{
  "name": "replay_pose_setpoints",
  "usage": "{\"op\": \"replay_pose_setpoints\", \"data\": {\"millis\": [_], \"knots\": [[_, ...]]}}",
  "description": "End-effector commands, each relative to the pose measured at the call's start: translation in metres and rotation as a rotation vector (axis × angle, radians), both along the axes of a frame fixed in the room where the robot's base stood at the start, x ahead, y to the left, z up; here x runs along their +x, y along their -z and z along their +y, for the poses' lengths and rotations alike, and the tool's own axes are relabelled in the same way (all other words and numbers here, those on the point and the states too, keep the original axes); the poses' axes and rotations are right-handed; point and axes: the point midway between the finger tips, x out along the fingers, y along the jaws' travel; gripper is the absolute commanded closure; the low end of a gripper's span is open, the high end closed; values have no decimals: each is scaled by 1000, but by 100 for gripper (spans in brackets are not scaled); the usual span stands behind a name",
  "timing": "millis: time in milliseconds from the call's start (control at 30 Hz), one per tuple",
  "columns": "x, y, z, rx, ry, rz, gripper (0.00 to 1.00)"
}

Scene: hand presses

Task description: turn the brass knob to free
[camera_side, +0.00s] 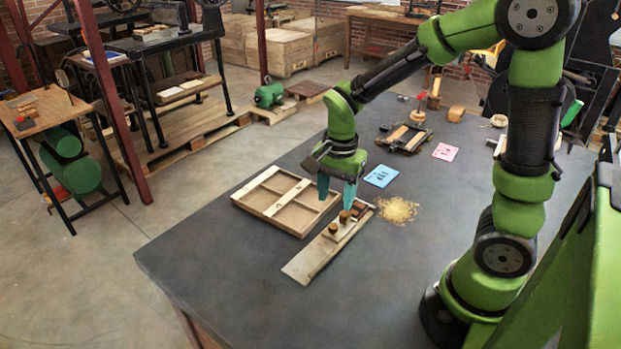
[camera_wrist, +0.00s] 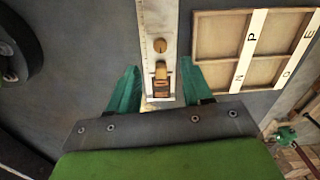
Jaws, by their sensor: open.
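A long pale board (camera_wrist: 157,16) with ruler-like marks along one edge lies on the dark table; it also shows in the side view (camera_side: 307,262). On it stands a round brass-coloured knob (camera_wrist: 160,46), seen in the side view (camera_side: 333,228). Beside it is a second brass-and-wood fitting (camera_wrist: 161,78), also in the side view (camera_side: 345,216). I cannot tell for certain which is the task's knob, or its setting. My gripper (camera_wrist: 159,64) points down with its teal fingers apart, one each side of the board in the wrist view. In the side view my gripper (camera_side: 336,203) hangs over the board's far end, empty.
A shallow wooden frame with lettered strips (camera_wrist: 200,49) lies close beside the board, also in the side view (camera_side: 262,212). Wood shavings (camera_side: 397,210), a blue card (camera_side: 381,176) and a pink card (camera_side: 445,152) lie to the right. The table's front left is clear.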

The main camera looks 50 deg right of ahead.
Motion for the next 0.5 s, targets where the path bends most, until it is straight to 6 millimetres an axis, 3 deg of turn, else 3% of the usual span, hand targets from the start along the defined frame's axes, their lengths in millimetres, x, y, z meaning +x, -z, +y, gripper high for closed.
{"op": "replay_pose_setpoints", "data": {"millis": [200, 500], "knots": [[0, 46, 0, 0, 1, 5, 50], [1, 76, 0, 0, 0, 1, 50]]}}
